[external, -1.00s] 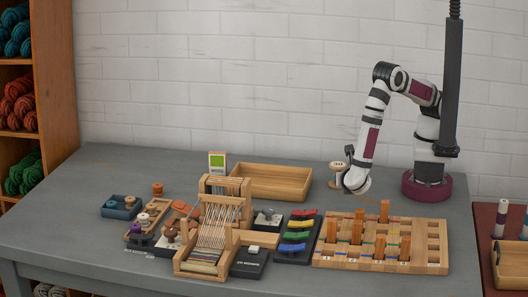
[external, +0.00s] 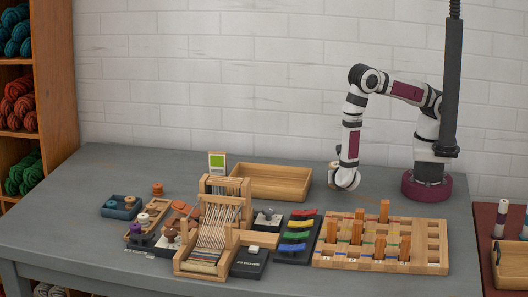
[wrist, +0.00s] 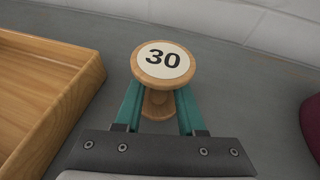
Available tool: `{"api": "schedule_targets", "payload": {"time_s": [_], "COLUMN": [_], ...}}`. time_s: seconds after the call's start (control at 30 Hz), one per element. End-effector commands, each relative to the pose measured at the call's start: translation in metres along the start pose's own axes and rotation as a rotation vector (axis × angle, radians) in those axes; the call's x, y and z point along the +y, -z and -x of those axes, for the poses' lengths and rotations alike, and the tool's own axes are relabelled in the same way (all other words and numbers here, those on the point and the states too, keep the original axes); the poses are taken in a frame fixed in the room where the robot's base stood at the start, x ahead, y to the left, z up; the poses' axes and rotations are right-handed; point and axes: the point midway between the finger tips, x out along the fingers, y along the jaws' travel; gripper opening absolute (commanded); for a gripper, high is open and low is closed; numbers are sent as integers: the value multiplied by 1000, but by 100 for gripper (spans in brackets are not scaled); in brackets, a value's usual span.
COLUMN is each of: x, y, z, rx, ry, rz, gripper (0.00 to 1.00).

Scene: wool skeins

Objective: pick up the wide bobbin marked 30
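The wide bobbin (wrist: 162,65) is pale wood with a white top disc marked 30. It stands upright right at my gripper (wrist: 160,95) in the wrist view, with its two teal fingers on either side below the top disc. The fingertips are hidden under the disc, so I cannot tell whether they touch the bobbin's core. In the external view the bobbin (external: 333,168) is partly hidden behind my gripper (external: 343,184), which is low over the table.
A wooden tray (external: 270,194) lies to the left of the bobbin; its side (wrist: 75,110) is close in the wrist view. A slotted wooden rack (external: 382,264) with upright pegs and a small loom (external: 213,232) stand nearer the front. Bare grey table surrounds the bobbin.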

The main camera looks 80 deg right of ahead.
Motion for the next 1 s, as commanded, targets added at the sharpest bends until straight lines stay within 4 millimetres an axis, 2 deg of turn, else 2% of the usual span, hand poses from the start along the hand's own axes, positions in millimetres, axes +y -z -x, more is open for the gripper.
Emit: {"api": "schedule_targets", "payload": {"time_s": [0.03,0.2,0.53,0.67,0.87,1.0], "x": [0,0,0,0,1,-19], "y": [0,0,0,-6,-35,-62], "z": [0,0,0,3,15,3], "rx": [0,0,0,0,0,-3], "ry": [0,0,0,0,0,4], "rz": [0,0,-1,-2,-5,-1], "gripper": [28,0,0,0,0,0]}}
